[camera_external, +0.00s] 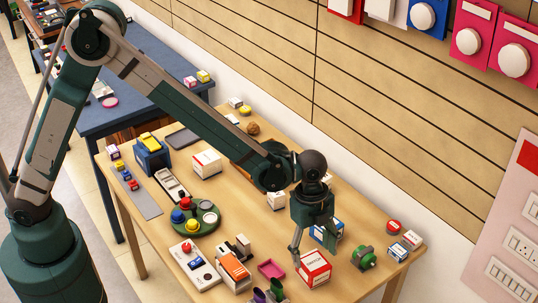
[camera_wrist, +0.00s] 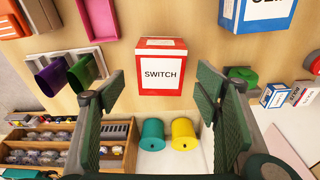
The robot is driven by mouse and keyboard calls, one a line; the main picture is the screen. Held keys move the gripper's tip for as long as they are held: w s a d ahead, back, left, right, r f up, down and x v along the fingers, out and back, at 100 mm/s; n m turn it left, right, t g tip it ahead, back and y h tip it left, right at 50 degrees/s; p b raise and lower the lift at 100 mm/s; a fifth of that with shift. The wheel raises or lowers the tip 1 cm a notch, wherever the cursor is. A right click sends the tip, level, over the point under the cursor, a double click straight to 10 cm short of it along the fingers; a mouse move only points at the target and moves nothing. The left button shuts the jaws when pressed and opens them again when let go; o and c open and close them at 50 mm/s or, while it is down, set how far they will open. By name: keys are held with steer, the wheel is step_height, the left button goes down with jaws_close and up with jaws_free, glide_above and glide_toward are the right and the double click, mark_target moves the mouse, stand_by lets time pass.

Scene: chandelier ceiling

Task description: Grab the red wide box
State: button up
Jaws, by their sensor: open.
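A red box with a white front panel marked "SWITCH" (camera_external: 315,266) stands near the front edge of the wooden table. In the wrist view the red box (camera_wrist: 162,74) sits upright, centred between and beyond my fingertips. My gripper (camera_external: 314,246) points down just above and beside the box in the external view. In the wrist view my gripper (camera_wrist: 160,88) has its two green-padded fingers wide apart, with nothing held between them. I cannot tell the exact gap between the fingertips and the box.
A blue-and-white box (camera_external: 327,232) stands close behind the red box. A green device (camera_external: 364,258) is to its right, and a pink tray (camera_external: 271,268) is to its left.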

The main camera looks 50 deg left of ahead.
mark_target(313, 261)
steer(key=shift+d+f, duration=0.15)
steer(key=shift+f, duration=0.65)
steer(key=shift+d+f+b, duration=0.15)
steer(key=shift+f+b, duration=0.1)
steer(key=shift+f, duration=1.05)
steer(key=shift+d+f+b, duration=0.1)
steer(key=shift+f+b, duration=0.1)
steer(key=shift+f, duration=1.1)
steer(key=c, duration=1)
